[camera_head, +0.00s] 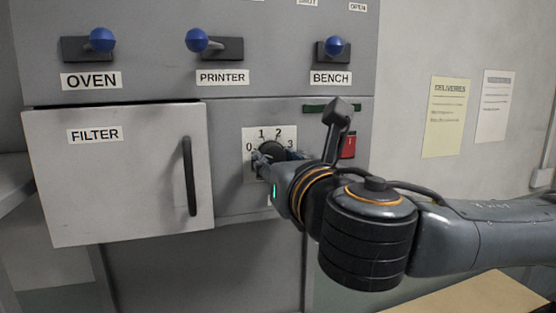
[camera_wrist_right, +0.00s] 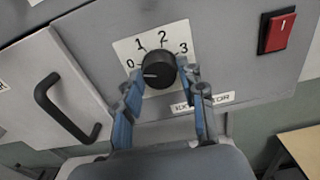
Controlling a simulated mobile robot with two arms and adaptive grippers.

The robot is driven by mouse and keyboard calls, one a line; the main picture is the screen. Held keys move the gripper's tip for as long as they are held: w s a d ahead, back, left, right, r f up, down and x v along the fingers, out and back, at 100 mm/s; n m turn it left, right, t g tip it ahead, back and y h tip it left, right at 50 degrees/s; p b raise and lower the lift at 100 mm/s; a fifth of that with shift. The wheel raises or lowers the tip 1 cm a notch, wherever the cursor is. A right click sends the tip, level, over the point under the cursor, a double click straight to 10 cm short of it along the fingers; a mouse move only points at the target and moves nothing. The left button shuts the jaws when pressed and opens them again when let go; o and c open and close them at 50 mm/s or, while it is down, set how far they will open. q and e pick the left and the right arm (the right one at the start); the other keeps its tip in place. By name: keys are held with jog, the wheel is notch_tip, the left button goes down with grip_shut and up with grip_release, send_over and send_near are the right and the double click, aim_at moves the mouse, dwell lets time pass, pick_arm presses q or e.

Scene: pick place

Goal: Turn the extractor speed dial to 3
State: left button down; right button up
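The extractor speed dial (camera_wrist_right: 159,70) is a round black knob on a white plate (camera_wrist_right: 128,48) marked 0, 1, 2 and 3. Its white pointer mark faces left, near the 0. In the head view the dial (camera_head: 268,147) is partly hidden by my right gripper (camera_head: 272,157). In the right wrist view the blue fingers of my right gripper (camera_wrist_right: 164,77) stand on either side of the dial, apart from each other. I cannot tell for sure whether either fingertip touches the knob. My left gripper is not in view.
A red switch (camera_wrist_right: 277,31) sits right of the dial. The FILTER door (camera_head: 120,170) with a black handle (camera_head: 189,176) stands slightly ajar at left. Blue-knobbed levers for OVEN (camera_head: 102,40), PRINTER (camera_head: 197,40) and BENCH (camera_head: 334,46) are above.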

jog(key=shift+c, duration=0.9)
jog(key=shift+m+b, duration=9.45)
jog(key=shift+m, duration=3.95)
jog(key=o, duration=1.2)
